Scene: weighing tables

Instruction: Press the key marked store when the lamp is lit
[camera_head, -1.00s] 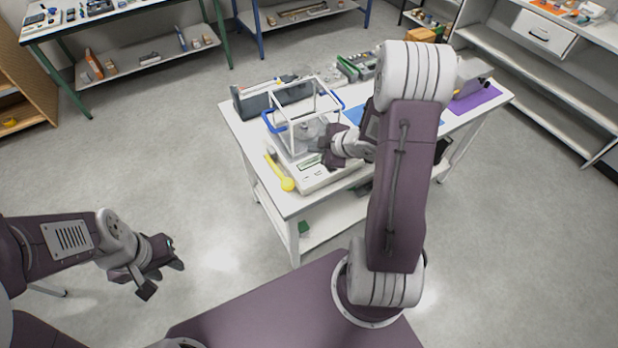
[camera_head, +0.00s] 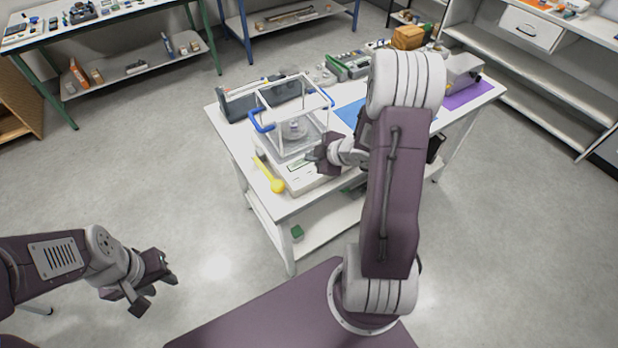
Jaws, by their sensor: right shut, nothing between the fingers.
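A white balance (camera_head: 318,180) with a clear, white-framed draft shield (camera_head: 262,97) and blue handles stands on the near part of the white table. A small object (camera_head: 295,127) is inside the shield. The front panel has a small display (camera_head: 298,170); I cannot read key marks or make out whether a lamp is lit. My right gripper (camera_head: 317,157) is shut and empty, close over the front panel and hiding part of it; I cannot tell whether it touches. My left gripper (camera_head: 158,289) is open and empty over the floor, away from the table.
A yellow spoon-like tool (camera_head: 275,184) lies left of the balance. A dark grey box (camera_head: 237,106) stands behind it. A blue mat (camera_head: 350,112), a purple mat (camera_head: 468,97) and a brown block (camera_head: 408,37) are further right and back. My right arm hides some of the table.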

